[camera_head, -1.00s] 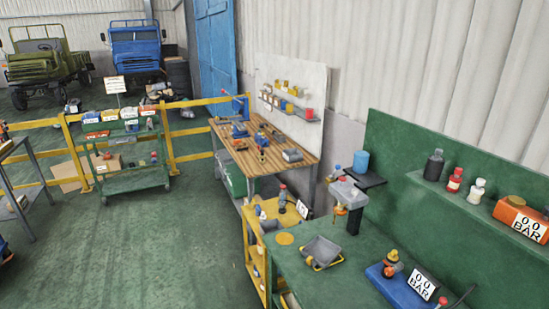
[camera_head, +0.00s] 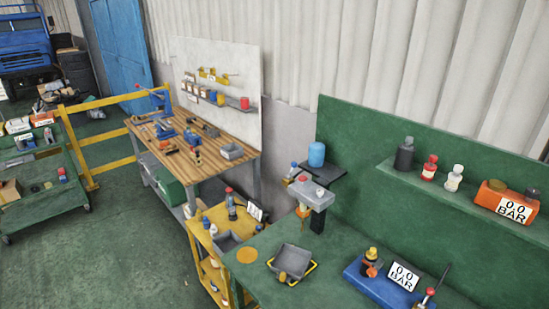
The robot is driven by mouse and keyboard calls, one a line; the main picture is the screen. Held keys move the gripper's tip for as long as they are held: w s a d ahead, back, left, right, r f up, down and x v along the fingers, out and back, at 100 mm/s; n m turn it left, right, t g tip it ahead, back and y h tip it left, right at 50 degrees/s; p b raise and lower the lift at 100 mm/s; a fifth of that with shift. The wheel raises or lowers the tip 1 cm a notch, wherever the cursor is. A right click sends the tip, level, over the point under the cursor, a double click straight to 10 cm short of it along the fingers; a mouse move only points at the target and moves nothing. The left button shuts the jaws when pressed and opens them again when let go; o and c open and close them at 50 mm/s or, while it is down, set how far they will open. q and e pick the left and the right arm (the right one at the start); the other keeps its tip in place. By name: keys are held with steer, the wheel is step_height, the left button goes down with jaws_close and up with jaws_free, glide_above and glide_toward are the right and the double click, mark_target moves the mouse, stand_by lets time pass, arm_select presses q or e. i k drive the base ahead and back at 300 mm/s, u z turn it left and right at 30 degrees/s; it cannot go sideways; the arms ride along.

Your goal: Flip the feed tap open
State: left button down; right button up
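No part is plainly marked as the feed tap, and I cannot tell which one it is. A blue block (camera_head: 372,284) on the green bench (camera_head: 262,283) carries a small orange and yellow fitting (camera_head: 371,262) and a "0.0 BAR" sign (camera_head: 403,277). A small red-tipped lever (camera_head: 429,293) stands at the right end of the block. A grey box-like unit (camera_head: 311,194) with an orange part (camera_head: 303,210) under it stands at the bench's back left. Neither of my grippers is in view.
A grey tray (camera_head: 292,260) lies on the bench. A shelf (camera_head: 470,200) above holds several bottles and an orange "0.0 BAR" box (camera_head: 507,201). A yellow cart (camera_head: 205,247) and a wooden workbench (camera_head: 180,150) stand left. Green floor (camera_head: 110,255) is open at lower left.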

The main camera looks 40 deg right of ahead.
mark_target(294, 164)
steer(key=z, duration=0.35)
steer(key=i, duration=0.75)
steer(key=z, duration=1.15)
steer(key=i, duration=0.45)
steer(key=z, duration=0.55)
